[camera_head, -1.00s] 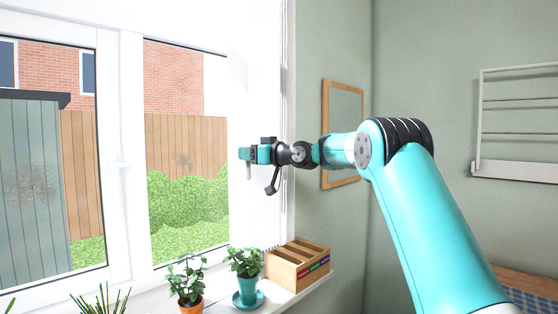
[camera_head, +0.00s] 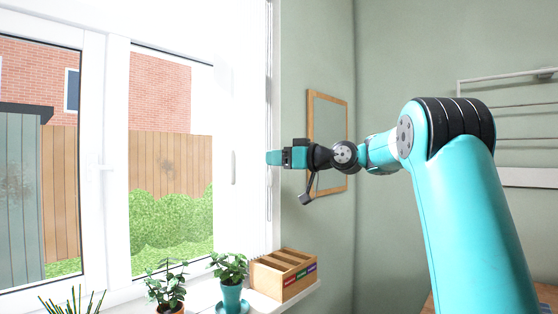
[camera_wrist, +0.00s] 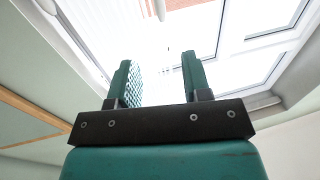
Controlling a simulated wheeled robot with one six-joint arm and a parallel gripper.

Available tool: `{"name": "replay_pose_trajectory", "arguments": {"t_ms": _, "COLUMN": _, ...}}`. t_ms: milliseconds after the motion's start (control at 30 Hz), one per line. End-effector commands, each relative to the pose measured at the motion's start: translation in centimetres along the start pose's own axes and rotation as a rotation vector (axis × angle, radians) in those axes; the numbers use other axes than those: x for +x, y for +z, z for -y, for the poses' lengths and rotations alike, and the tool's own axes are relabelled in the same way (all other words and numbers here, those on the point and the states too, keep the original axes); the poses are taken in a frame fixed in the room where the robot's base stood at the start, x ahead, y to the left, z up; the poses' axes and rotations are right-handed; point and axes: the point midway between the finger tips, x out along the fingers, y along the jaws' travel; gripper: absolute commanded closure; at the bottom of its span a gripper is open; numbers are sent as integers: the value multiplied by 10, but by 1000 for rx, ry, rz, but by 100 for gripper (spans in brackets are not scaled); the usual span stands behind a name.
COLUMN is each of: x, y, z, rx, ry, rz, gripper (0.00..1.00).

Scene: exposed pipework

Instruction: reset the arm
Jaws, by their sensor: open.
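My gripper (camera_head: 275,158) is at the end of my teal arm in the head view, raised in front of the white window frame and above the sill. It points left toward the window. In the wrist view my gripper (camera_wrist: 160,80) has its two teal fingers apart with nothing between them. The window and a pale wall lie beyond the fingers there.
A wooden box with compartments (camera_head: 284,274), a plant in a teal pot (camera_head: 230,290) and a plant in an orange pot (camera_head: 167,295) stand on the sill below. A window handle (camera_head: 234,167) is left of my gripper. A wood-framed mirror (camera_head: 328,112) hangs behind my arm. A white rack (camera_head: 510,176) is on the right wall.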

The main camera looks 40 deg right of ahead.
Motion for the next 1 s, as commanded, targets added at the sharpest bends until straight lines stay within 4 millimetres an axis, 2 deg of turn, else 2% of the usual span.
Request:
{"name": "replay_pose_trajectory", "arguments": {"t_ms": 333, "x": 2, "y": 1, "z": 2, "rx": 2, "ry": -3, "rz": 5, "gripper": 56}}
{"name": "replay_pose_trajectory", "arguments": {"t_ms": 367, "x": 3, "y": 2, "z": 6, "rx": 5, "ry": -8, "rz": 11, "gripper": 56}}
{"name": "replay_pose_trajectory", "arguments": {"t_ms": 467, "x": 15, "y": 13, "z": 34, "rx": 32, "ry": -40, "rz": 70, "gripper": 56}}
{"name": "replay_pose_trajectory", "arguments": {"t_ms": 567, "x": 30, "y": 37, "z": 90, "rx": 77, "ry": -100, "rz": 192, "gripper": 56}}
{"name": "replay_pose_trajectory", "arguments": {"t_ms": 600, "x": 34, "y": 50, "z": 118, "rx": 97, "ry": -130, "rz": 255, "gripper": 56}}
{"name": "replay_pose_trajectory", "arguments": {"t_ms": 667, "x": 34, "y": 71, "z": 162, "rx": 123, "ry": -174, "rz": 361, "gripper": 56}}
{"name": "replay_pose_trajectory", "arguments": {"t_ms": 733, "x": 25, "y": 97, "z": 212, "rx": 147, "ry": -223, "rz": 489, "gripper": 56}}
{"name": "replay_pose_trajectory", "arguments": {"t_ms": 800, "x": 8, "y": 124, "z": 259, "rx": 163, "ry": -268, "rz": 618, "gripper": 56}}
{"name": "replay_pose_trajectory", "arguments": {"t_ms": 867, "x": -14, "y": 146, "z": 296, "rx": 167, "ry": -304, "rz": 732, "gripper": 56}}
{"name": "replay_pose_trajectory", "arguments": {"t_ms": 900, "x": -31, "y": 161, "z": 319, "rx": 167, "ry": -327, "rz": 809, "gripper": 56}}
{"name": "replay_pose_trajectory", "arguments": {"t_ms": 967, "x": -60, "y": 183, "z": 349, "rx": 161, "ry": -355, "rz": 922, "gripper": 56}}
{"name": "replay_pose_trajectory", "arguments": {"t_ms": 1000, "x": -81, "y": 196, "z": 366, "rx": 154, "ry": -372, "rz": 994, "gripper": 56}}
